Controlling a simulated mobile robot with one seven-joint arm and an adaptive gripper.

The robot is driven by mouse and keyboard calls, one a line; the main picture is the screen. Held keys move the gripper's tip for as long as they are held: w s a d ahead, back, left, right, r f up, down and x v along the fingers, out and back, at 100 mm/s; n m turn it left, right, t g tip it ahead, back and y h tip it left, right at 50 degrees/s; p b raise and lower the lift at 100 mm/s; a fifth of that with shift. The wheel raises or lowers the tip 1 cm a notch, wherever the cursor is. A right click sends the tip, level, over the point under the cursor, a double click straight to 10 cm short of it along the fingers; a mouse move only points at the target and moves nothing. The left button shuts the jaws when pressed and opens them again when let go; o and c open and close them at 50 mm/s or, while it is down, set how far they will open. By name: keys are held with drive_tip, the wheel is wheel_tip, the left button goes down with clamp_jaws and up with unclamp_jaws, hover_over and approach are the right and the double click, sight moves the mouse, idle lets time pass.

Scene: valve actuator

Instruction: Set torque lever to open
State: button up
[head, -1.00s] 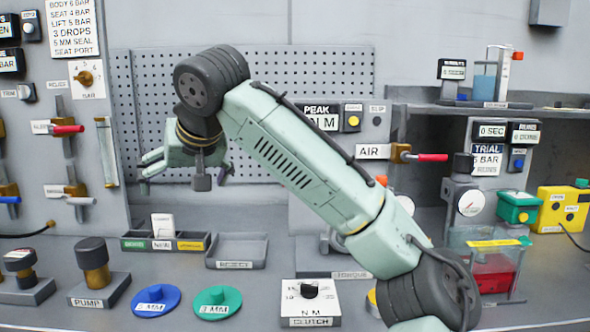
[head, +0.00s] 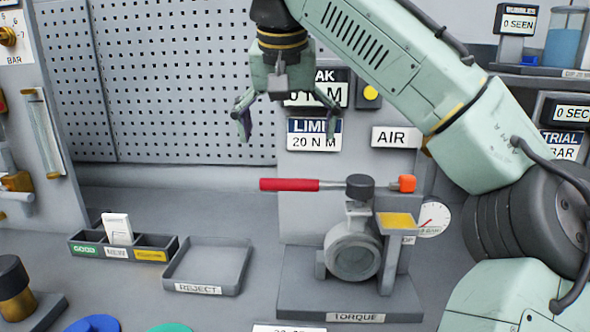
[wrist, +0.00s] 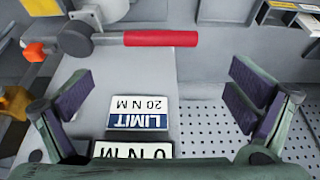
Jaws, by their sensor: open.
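The torque lever (head: 289,185) has a red handle that points left and lies level. It runs from a dark round pivot cap (head: 360,187) on top of the torque stand, with an orange end (head: 407,183) on the right. The stand has a grey round body (head: 354,255) and a yellow-topped block (head: 397,222) beside it. My gripper (head: 288,118) is open and empty, above the handle and in front of the limit sign. In the wrist view the red handle (wrist: 160,38) lies beyond my spread fingers (wrist: 157,92), apart from them.
The limit sign (head: 314,134) and air sign (head: 395,137) are on the panel behind. A gauge (head: 433,219) is right of the stand. A reject tray (head: 208,268) and sorting tray (head: 87,245) sit to the left. Bench between tray and stand is clear.

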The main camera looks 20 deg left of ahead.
sight(289, 180)
drive_tip(key=p+x, duration=0.1)
drive_tip(key=x, duration=0.9)
drive_tip(key=shift+s, duration=0.1)
drive_tip(key=shift+c, duration=0.4)
drive_tip(key=c, duration=1.3)
drive_tip(key=shift+s, duration=0.1)
drive_tip(key=shift+c, duration=0.2)
